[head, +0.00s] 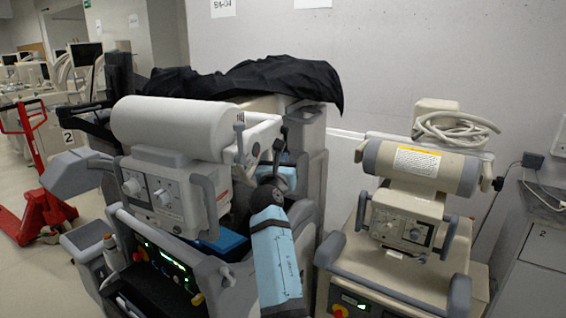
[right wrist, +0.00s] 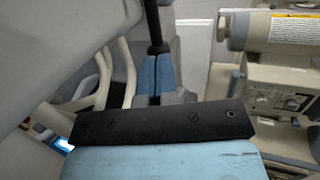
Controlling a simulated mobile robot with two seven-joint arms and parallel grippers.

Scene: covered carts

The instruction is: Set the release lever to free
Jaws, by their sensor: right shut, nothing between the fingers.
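The cart machine with the white cylinder (head: 170,122) stands at centre-left. A grey lever (head: 239,142) rises at its right end. A dark lever (head: 278,148) with a round knob stands just right of it. I cannot tell which is the release lever, and no free mark is readable. My right gripper (head: 285,166) comes up from below, behind its black wrist, with light blue fingers close by the dark lever. In the right wrist view the fingers (right wrist: 158,62) are shut, and a black rod (right wrist: 153,22) runs up from their tips; contact is unclear. My left gripper is out of view.
A second cart machine with a beige cylinder (head: 420,168) and a coiled hose (head: 455,130) stands close on the right. A black cover (head: 240,82) drapes the back of the centre cart. A red pallet truck (head: 40,190) is at far left.

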